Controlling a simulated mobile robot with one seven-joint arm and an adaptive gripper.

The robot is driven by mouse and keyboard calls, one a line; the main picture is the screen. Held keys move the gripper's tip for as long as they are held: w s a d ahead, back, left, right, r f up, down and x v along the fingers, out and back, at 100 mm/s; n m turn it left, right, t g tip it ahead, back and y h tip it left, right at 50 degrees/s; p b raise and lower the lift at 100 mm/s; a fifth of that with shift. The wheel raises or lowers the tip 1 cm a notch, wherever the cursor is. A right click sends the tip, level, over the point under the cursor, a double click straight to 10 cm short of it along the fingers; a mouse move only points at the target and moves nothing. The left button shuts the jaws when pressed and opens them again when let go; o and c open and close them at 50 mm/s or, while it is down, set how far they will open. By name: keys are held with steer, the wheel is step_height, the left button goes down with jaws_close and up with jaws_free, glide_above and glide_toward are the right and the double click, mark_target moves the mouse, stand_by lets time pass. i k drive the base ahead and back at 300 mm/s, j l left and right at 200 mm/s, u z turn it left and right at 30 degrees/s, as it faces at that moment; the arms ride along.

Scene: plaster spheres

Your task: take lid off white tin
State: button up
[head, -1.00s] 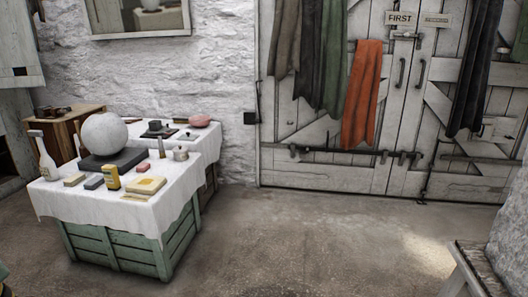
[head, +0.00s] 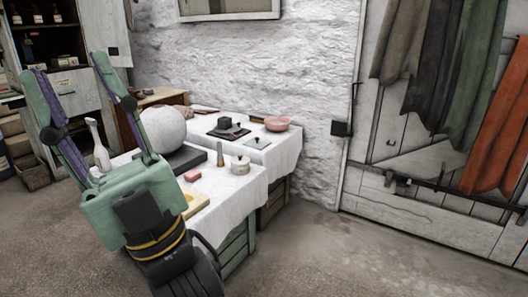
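A small whitish round tin (head: 240,166) with a dark knob on its lid stands on the white-clothed table (head: 235,192), near its right edge. The lid appears to sit on it. My gripper (head: 66,66) is in the left of the head view, green with two long dark-and-purple fingers pointing up the picture. The fingers are wide apart with nothing held between them. The tin is to the right of the gripper, apart from it. My gripper and wrist hide the front left part of the table.
A white sphere (head: 162,132) on a dark slab (head: 186,159) stands left of the tin. A small upright bottle (head: 219,154) and red block (head: 192,176) are close by it. Behind are a lidded flat piece (head: 257,142) and pink bowl (head: 277,124). The floor at right is clear.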

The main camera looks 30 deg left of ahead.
mark_target(239, 160)
steer(key=i+u, duration=0.15)
steer(key=i, duration=0.55)
steer(key=i+l+u, duration=0.2)
steer(key=i, duration=0.5)
steer(key=i+u, duration=0.4)
steer(key=i+l+u, duration=0.1)
steer(key=i+u, duration=0.25)
steer(key=i+l+u, duration=0.25)
steer(key=i+u, duration=0.15)
steer(key=i+l+u, duration=0.35)
steer(key=i, duration=0.15)
